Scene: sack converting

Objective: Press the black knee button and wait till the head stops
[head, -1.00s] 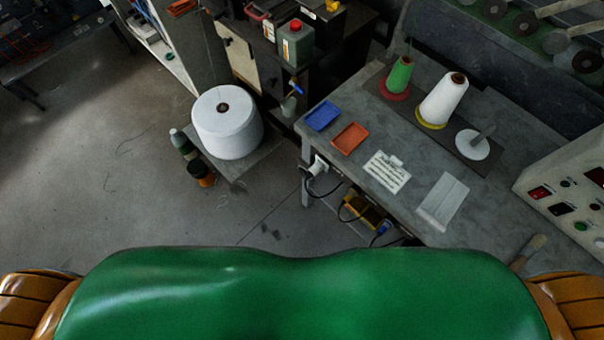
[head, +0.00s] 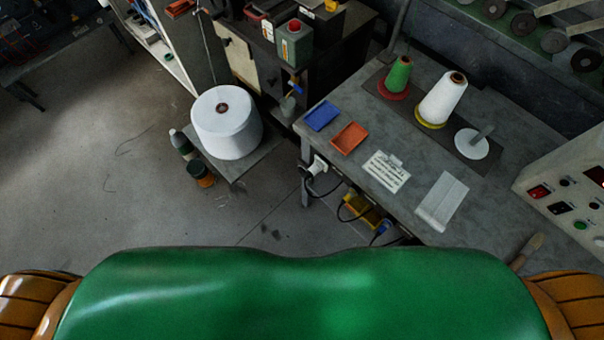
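I cannot make out a black knee button for certain in the head view. Under the front edge of the grey table (head: 405,125) there is a white fitting with a black plug and cable (head: 318,167), and a yellow unit with a blue part (head: 362,209). A pale control box (head: 545,178) at the right edge carries red, black and green controls; it is cut off by the frame. No machine head can be clearly identified. Neither of my grippers is in view; my green body fills the bottom of the picture.
On the table are a green cone (head: 399,75), a white cone (head: 441,99), a blue tray (head: 322,116), an orange tray (head: 349,138), a printed card (head: 386,171) and a brush (head: 525,251). A large white spool (head: 226,125) stands left. Floor (head: 100,190) at left is clear.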

